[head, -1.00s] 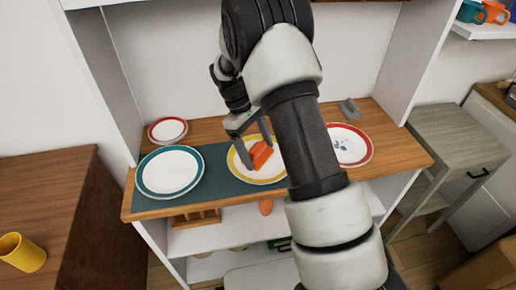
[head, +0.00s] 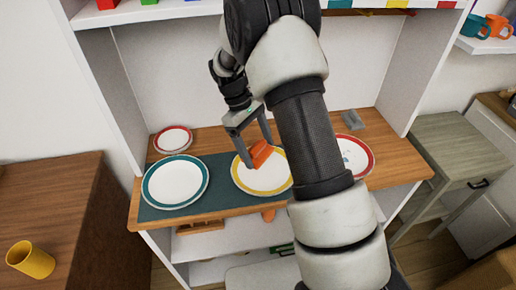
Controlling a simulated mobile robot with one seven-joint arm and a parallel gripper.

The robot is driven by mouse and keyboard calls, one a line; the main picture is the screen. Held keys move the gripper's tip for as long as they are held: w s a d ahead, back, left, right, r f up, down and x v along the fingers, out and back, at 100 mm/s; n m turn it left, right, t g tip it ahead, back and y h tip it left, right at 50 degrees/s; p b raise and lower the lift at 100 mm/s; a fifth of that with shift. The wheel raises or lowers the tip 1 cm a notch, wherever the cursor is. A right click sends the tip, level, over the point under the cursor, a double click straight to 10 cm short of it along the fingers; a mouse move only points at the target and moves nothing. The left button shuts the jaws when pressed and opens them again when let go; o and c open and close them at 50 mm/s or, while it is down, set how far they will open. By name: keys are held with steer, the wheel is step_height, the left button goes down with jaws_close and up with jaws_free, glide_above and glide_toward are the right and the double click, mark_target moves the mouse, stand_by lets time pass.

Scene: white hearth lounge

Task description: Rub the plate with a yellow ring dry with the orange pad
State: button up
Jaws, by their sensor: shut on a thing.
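The plate with a yellow ring (head: 252,184) lies on a dark teal mat (head: 218,170) on the wooden shelf top. My arm hides part of its right side. My gripper (head: 260,155) is over this plate, shut on the orange pad (head: 261,152). The pad is at the plate's upper middle; I cannot tell whether it touches the surface. No water drops can be made out on the visible part of the plate.
A teal-ringed plate (head: 175,181) lies to the left, a small red-ringed plate (head: 173,140) behind it. Another red-ringed plate (head: 358,157) is partly behind my arm, with a grey object (head: 352,119) behind it. White side panels (head: 108,90) bound the shelf.

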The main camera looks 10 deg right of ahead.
steer(key=shift+r+p, duration=0.7)
steer(key=shift+r, duration=0.55)
